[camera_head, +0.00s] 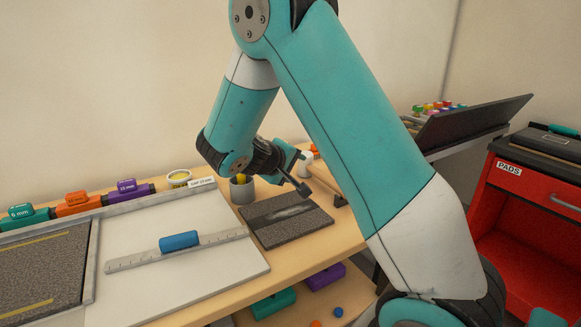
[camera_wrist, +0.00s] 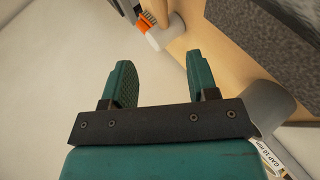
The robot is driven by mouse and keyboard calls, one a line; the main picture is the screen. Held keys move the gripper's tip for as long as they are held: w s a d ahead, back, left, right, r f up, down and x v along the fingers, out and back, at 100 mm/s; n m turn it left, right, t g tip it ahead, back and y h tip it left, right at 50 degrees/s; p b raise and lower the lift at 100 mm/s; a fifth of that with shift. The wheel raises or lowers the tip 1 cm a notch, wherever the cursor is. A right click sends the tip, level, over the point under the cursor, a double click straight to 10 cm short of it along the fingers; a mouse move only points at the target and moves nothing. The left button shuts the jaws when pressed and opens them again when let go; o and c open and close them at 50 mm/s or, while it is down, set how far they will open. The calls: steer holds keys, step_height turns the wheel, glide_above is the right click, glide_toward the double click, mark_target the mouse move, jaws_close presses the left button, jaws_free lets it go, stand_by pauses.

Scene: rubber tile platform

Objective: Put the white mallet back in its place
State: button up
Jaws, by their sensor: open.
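A white, rounded piece (camera_head: 305,162) that looks like the head of the white mallet shows just beyond my gripper, at the back of the bench. In the wrist view a white cylinder (camera_wrist: 166,32), likely the same piece, lies ahead of the fingertips near the bench edge. Its handle cannot be made out clearly. My gripper (camera_head: 297,172) is over the back of the bench, beside the grey cup and above the dark slab. Its two teal fingers (camera_wrist: 158,70) are apart with nothing between them. The mallet's place cannot be told from these views.
A grey cup (camera_head: 242,192) holding something yellow stands close by my gripper. A dark slab (camera_head: 275,232) lies below. A blue block (camera_head: 179,241) and a steel ruler (camera_head: 130,263) lie on a white board (camera_head: 205,276). A red cabinet (camera_head: 500,205) stands right.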

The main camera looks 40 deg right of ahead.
steer(key=s+a+y, duration=0.4)
steer(key=a+y, duration=0.2)
steer(key=a, duration=0.6)
steer(key=s+a+r+n+g+y, duration=0.1)
steer(key=s+a+r+n+y, duration=0.2)
steer(key=s+a, duration=0.7)
steer(key=s+a+r+n+g+y, duration=0.1)
steer(key=s+a+r+n+y, duration=0.2)
steer(key=s+a+y, duration=0.3)
steer(key=s+a+n, duration=0.1)
steer(key=s+a, duration=0.3)
steer(key=shift+s+a+r+g+y, duration=0.2)
steer(key=shift+a+r+g+y, duration=0.1)
steer(key=shift+a, duration=0.1)
